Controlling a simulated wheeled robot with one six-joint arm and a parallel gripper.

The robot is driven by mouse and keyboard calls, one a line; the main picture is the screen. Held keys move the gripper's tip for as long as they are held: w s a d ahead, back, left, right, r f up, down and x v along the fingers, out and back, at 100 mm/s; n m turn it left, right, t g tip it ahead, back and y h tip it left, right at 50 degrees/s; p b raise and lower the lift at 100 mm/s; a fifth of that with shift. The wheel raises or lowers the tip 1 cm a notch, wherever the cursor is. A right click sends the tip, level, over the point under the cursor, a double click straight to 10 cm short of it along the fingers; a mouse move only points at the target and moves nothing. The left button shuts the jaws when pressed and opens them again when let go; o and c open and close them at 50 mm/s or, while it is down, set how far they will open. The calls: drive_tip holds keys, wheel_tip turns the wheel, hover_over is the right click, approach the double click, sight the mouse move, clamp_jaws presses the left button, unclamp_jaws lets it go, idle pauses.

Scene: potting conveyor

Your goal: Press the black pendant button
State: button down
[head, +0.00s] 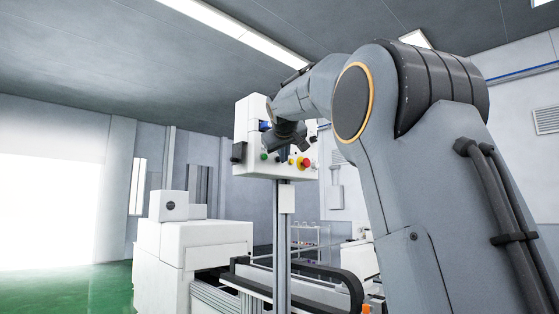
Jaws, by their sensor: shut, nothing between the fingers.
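A white control box (248,120) stands on a grey post in the middle of the head view. Its face carries a green button (264,156), a red button (304,162) on yellow and a small blue part (265,126). A black part (238,153) sticks out at the box's lower left; I cannot tell whether it is the black pendant button. My gripper (284,145) is dark, shut and empty, in front of the box's face. It and my arm hide part of the face. I cannot tell whether it touches the box.
The post (282,240) rises beside the conveyor (262,284). A white machine housing (205,240) stands at left. A rack with small items (306,240) is behind the post. Green floor (100,288) is open at lower left.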

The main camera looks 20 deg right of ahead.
drive_tip(key=shift+w, duration=0.2)
drive_tip(key=shift+s, duration=0.15)
idle(0.3)
drive_tip(key=shift+s+d, duration=0.25)
drive_tip(key=shift+s, duration=0.45)
drive_tip(key=shift+b, duration=0.3)
drive_tip(key=shift+s+d+b, duration=0.2)
drive_tip(key=shift+s+d, duration=0.1)
drive_tip(key=shift+s, duration=0.5)
drive_tip(key=shift+s+d+b, duration=0.2)
drive_tip(key=shift+s+d, duration=0.05)
drive_tip(key=shift+s, duration=0.5)
drive_tip(key=shift+s+d+b, duration=0.2)
drive_tip(key=shift+s+d, duration=0.1)
drive_tip(key=shift+s, duration=0.5)
